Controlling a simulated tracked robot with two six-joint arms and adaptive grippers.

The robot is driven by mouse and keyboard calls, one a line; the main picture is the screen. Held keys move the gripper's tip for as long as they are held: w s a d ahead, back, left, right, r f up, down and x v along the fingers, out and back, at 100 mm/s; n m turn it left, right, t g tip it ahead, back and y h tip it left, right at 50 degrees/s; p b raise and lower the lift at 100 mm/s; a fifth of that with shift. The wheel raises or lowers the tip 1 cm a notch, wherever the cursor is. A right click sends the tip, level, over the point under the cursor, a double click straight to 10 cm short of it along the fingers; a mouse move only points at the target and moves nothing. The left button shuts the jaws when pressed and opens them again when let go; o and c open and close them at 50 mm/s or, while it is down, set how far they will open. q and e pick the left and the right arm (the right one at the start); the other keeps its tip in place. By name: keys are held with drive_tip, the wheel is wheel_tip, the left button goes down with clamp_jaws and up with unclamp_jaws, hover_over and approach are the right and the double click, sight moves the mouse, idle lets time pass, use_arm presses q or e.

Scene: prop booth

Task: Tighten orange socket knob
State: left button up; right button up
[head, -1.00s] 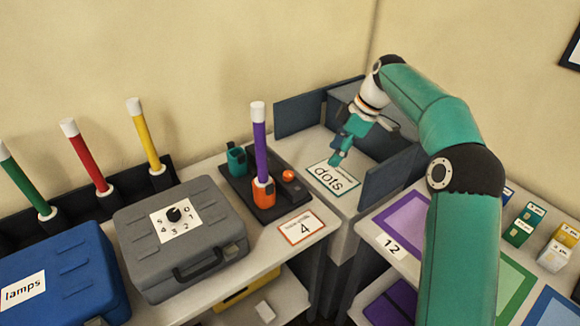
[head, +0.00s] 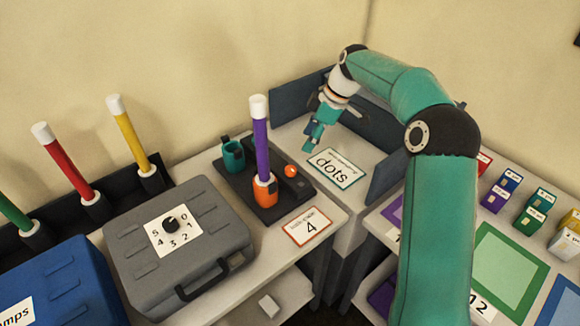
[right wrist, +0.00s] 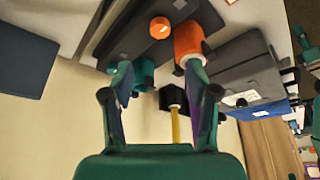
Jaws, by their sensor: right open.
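The orange socket (head: 265,192) stands on a dark base plate (head: 240,185) and holds an upright purple stick (head: 261,145) with a white top. A round orange knob (head: 291,171) sits on the plate to its right, and a teal socket (head: 233,155) stands behind. My right gripper (head: 311,142) is open and empty, in the air behind and right of the orange knob. In the right wrist view, the orange knob (right wrist: 160,27) lies beyond the gap between the open fingers (right wrist: 160,75), and the orange socket (right wrist: 188,42) lies beyond the right finger. My left gripper is not in view.
A grey case (head: 180,255) with a number dial stands left of the plate.

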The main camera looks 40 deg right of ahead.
sight(291, 169)
drive_tip(key=p+x, duration=0.1)
drive_tip(key=x, duration=1.1)
drive_tip(key=shift+f, duration=0.1)
